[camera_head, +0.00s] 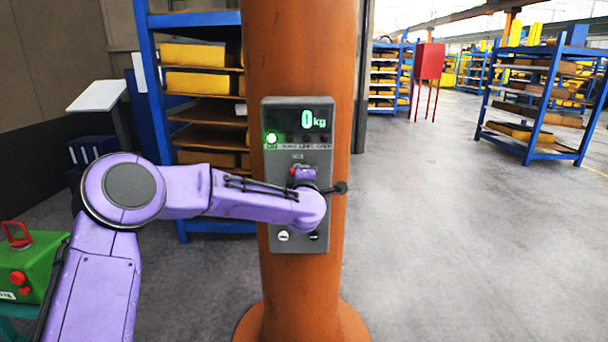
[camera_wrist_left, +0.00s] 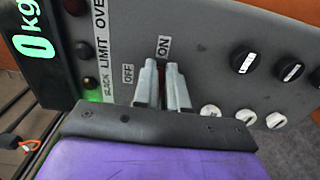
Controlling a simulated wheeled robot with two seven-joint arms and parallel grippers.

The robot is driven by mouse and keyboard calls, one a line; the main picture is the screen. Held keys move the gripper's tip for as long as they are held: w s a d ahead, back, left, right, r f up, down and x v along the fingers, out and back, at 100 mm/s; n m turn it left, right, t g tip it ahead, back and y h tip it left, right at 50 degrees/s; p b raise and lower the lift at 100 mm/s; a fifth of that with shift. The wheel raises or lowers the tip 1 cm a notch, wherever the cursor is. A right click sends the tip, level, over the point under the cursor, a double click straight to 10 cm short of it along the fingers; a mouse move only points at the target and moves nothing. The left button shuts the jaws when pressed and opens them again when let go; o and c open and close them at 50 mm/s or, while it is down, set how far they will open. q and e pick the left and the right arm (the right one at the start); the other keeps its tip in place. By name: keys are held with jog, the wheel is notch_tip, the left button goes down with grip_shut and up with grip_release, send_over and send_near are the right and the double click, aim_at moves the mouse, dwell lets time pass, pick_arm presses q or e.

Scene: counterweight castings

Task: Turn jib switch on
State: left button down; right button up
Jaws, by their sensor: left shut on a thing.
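The jib control panel (camera_head: 283,205) is a grey box on an orange column. My left arm reaches across its front in the head view and hides its middle. In the wrist view the fingers of my left gripper (camera_wrist_left: 162,80) are at the panel (camera_wrist_left: 215,50), below the OFF and ON labels. They are shut on the jib switch, which shows only as a narrow dark-red strip (camera_wrist_left: 162,92) between them. Its exact tilt is hidden. The display (camera_head: 313,119) reads 0 kg, and a green lamp (camera_head: 271,138) at its lower left is lit. My right gripper is not in view.
Several black and white knobs (camera_wrist_left: 245,59) sit on the panel beside the fingers. A green box (camera_head: 35,265) with a red handle stands at left. Blue racks (camera_head: 153,80) with yellow castings stand behind the column (camera_head: 300,50).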

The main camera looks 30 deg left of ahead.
pick_arm(q)
jog(key=shift+f, duration=0.1)
jog(key=c, duration=1.2)
grip_release()
jog(key=b+v, duration=0.4)
jog(key=v, duration=0.6)
jog(key=shift+s, duration=0.25)
jog(key=shift+d, duration=0.1)
